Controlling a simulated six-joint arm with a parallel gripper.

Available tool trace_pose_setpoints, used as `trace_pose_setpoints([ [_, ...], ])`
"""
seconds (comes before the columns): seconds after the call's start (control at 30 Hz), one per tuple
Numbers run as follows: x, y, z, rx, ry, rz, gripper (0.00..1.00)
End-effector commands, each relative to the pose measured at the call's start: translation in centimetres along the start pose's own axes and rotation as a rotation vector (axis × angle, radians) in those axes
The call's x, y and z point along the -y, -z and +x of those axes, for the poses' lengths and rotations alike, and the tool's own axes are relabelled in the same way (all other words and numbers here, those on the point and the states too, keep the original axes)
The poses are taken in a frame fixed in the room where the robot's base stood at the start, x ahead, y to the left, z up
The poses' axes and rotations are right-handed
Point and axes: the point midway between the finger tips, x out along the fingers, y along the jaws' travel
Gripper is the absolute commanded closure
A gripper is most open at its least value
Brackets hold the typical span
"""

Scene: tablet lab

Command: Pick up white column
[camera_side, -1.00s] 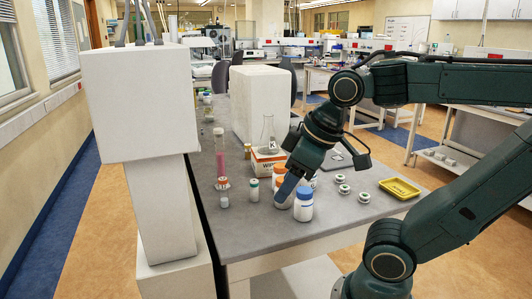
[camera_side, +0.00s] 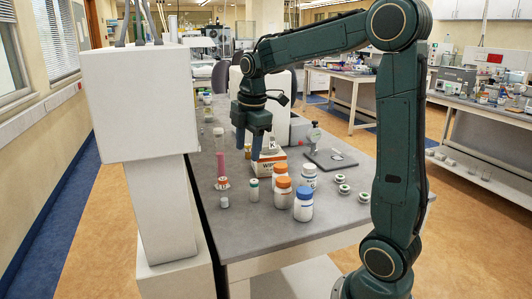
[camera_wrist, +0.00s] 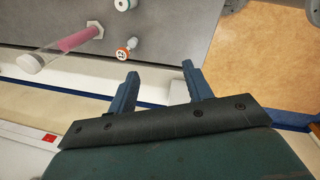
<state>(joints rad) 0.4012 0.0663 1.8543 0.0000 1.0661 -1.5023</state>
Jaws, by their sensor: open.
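No object is plainly marked as the white column, and I cannot tell which one it is. Small candidates are a white vial with a green cap (camera_side: 252,190) and a small pale vial (camera_side: 224,202) at the table's left. My gripper (camera_side: 249,152) points down above the table, left of the middle. Its two fingers (camera_wrist: 157,76) are apart with nothing between them.
White bottles with orange caps (camera_side: 283,193) and blue caps (camera_side: 303,206) stand at the front. Small green-and-white discs (camera_side: 343,189) lie at right. A large white block on a pillar (camera_side: 140,105) stands beside the table's left edge.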

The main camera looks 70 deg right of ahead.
Motion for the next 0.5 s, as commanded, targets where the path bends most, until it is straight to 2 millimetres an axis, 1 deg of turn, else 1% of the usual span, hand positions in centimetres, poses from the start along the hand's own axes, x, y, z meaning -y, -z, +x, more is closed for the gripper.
trace_pose_setpoints([
  [0.03, -1.1, -0.8, 0.9, 0.004, 0.020, -0.043, 0.50],
  [0.2, -4.0, -3.4, 3.4, 0.004, 0.073, -0.216, 0.50],
  [0.4, -6.5, -6.4, 6.4, -0.012, 0.126, -0.396, 0.50],
  [0.5, -7.2, -7.5, 7.5, -0.021, 0.143, -0.457, 0.50],
])
